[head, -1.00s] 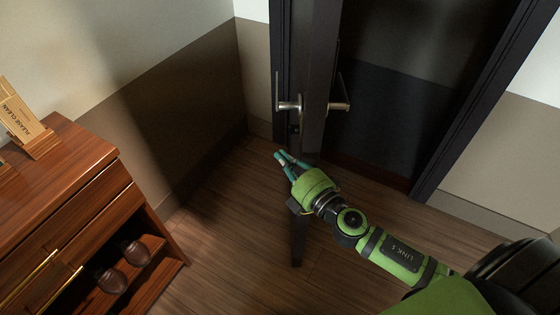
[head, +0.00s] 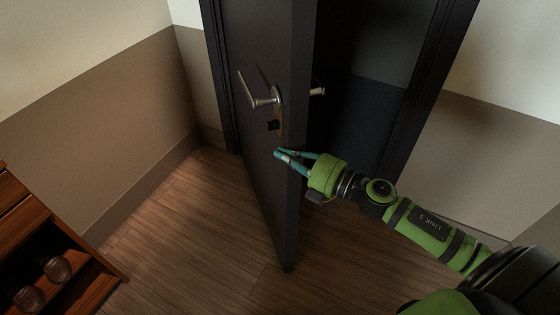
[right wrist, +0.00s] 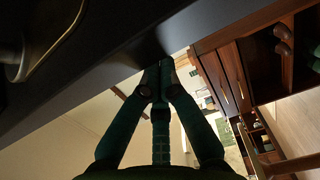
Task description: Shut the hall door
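The dark hall door (head: 265,200) stands ajar, with its left face and its narrow free edge towards me. A silver lever handle (head: 262,101) and a dark lock knob (head: 272,125) are on the left face, and another lever (head: 317,91) sticks out on the far side. My right gripper (head: 277,154) reaches across the door edge below the handle. Its teal fingers are drawn together at the tips with nothing seen between them. In the right wrist view the gripper (right wrist: 160,65) is close under the dark door (right wrist: 110,45); contact cannot be made out. My left gripper is not in view.
The dark door frame (head: 425,95) bounds the opening at right. A wooden cabinet (head: 85,290) with dark round objects on its shelf stands at lower left. The wood floor (head: 190,225) between cabinet and door is clear.

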